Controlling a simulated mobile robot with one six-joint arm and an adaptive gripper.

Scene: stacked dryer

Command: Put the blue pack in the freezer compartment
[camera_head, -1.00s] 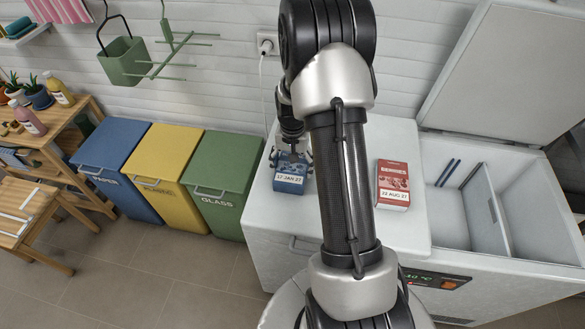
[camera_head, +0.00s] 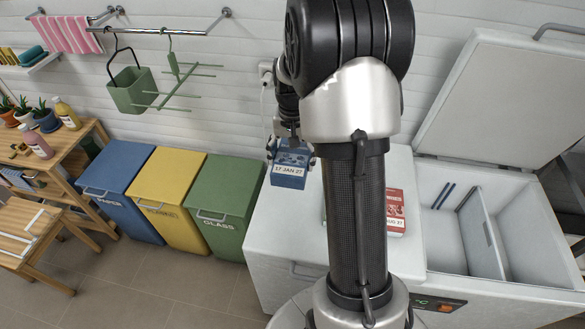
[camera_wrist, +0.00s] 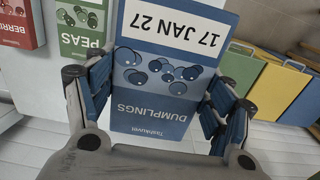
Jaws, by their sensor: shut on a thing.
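The blue pack (camera_head: 290,167), labelled "17 JAN 27", hangs upright in my gripper (camera_head: 290,148), above the left part of the white freezer top. In the wrist view the same blue pack (camera_wrist: 165,75) reads "DUMPLINGS" and sits between both fingers of my gripper (camera_wrist: 160,95). The chest freezer (camera_head: 490,290) stands open at the right.
A green peas pack (camera_wrist: 82,28) shows only in the wrist view, beside the red berries pack (camera_wrist: 20,22). The raised lid (camera_head: 505,100) is behind the freezer. Blue, yellow and green bins stand left.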

